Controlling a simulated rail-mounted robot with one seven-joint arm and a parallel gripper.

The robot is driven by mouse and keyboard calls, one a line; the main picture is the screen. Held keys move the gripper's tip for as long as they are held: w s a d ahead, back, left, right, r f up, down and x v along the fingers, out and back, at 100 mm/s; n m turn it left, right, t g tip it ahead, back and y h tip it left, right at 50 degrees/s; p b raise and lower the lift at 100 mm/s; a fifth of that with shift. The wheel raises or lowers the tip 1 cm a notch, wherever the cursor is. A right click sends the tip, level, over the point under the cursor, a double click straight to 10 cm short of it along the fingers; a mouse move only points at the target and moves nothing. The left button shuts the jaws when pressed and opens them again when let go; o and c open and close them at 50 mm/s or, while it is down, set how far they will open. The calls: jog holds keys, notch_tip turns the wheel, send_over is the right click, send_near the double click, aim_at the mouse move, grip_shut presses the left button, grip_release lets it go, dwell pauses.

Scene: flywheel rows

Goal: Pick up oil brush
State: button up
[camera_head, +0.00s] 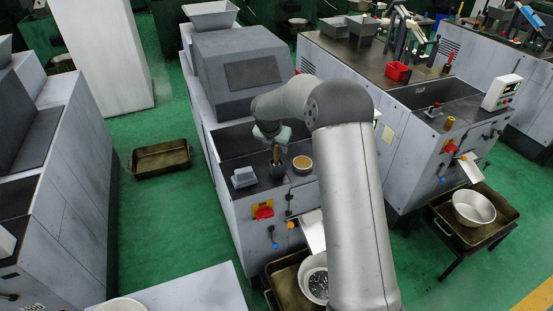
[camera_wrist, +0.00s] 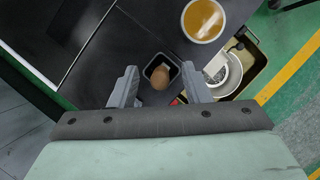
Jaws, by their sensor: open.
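The oil brush (camera_head: 277,154) stands in a small dark cup (camera_head: 278,170) on the front top of the grey machine in the head view. Only its brown wooden handle shows. The wrist view looks down on the rounded handle end (camera_wrist: 160,78) inside the square dark cup (camera_wrist: 150,66). My gripper (camera_wrist: 158,86) is open, with one finger on each side of the cup and handle in the picture. In the head view my gripper (camera_head: 272,138) is just above the brush. The bristles are hidden in the cup. I cannot tell whether the fingers touch anything.
A round container with amber liquid (camera_wrist: 204,19) stands close to the cup; it also shows in the head view (camera_head: 302,164). A grey box (camera_head: 244,178) stands to the left. Below the front edge are a tray (camera_head: 283,283) and a bowl of small parts (camera_head: 316,284).

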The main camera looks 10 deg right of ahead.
jog(key=shift+w+d+f, duration=0.1)
jog(key=shift+w+f, duration=0.05)
jog(key=shift+f, duration=0.2)
grip_shut()
jog(key=shift+r, duration=0.1)
